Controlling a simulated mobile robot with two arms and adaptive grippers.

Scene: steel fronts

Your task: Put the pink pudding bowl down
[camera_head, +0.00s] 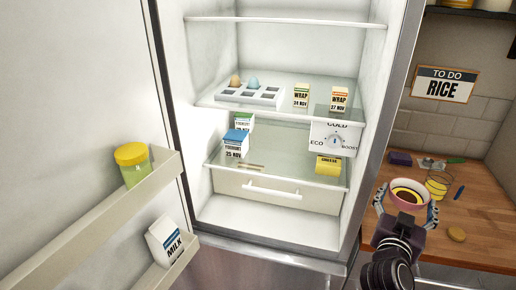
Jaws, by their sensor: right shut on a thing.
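The pink pudding bowl (424,208), with dark brown and yellow contents, is at the right of the head view, over the wooden counter. My right gripper (406,203) comes up from below and is shut on the bowl, with a finger on each side of it. The bowl looks about upright. I cannot tell whether its base touches the counter, since the gripper hides it. My left gripper is not in view.
The wooden counter (485,222) has free room at right.

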